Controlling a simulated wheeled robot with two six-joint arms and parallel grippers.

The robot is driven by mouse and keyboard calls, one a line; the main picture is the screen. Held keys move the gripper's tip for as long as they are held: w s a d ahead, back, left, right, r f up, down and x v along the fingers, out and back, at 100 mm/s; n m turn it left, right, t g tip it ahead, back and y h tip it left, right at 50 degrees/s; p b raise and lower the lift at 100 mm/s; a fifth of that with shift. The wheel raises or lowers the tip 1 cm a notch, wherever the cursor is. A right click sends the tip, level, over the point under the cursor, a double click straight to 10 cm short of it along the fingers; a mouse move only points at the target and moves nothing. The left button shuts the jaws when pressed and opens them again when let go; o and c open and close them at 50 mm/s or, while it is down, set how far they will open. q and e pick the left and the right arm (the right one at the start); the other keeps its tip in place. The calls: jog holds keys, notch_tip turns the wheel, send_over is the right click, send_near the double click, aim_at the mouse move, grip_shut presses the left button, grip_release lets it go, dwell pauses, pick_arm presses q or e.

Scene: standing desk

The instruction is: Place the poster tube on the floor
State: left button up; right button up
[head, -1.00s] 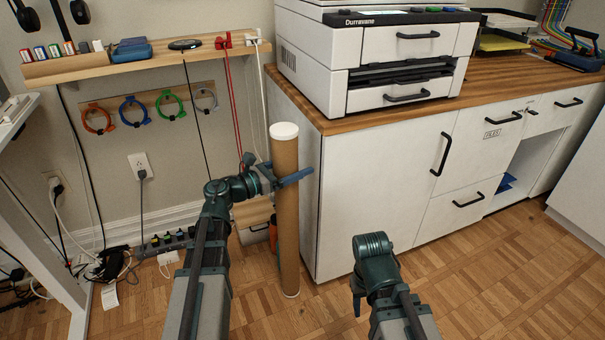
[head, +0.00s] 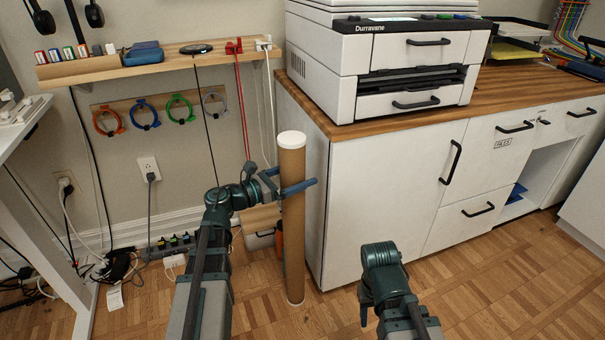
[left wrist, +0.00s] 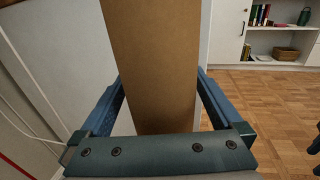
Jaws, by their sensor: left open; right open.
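The poster tube (head: 292,235) is a tall brown cardboard cylinder with a white cap. It stands upright with its lower end at the wood floor (head: 250,315), beside the white cabinet. My left gripper (head: 293,186) is around the tube's upper part, with a finger on each side and its jaws open. In the left wrist view the tube (left wrist: 153,65) fills the middle between the two blue fingers; any contact is hard to tell. My right gripper (head: 366,308) hangs low in front of the cabinet, apart from the tube, and looks empty.
The white cabinet (head: 390,200) with the printer (head: 385,60) on its wooden top stands right of the tube. A shelf (head: 170,65) with small items is on the wall behind. Cables and a power strip (head: 170,246) lie at left. Floor at the right front is clear.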

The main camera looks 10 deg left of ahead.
pick_arm(q)
jog(key=v, duration=1)
jog(key=shift+s+a, duration=0.2)
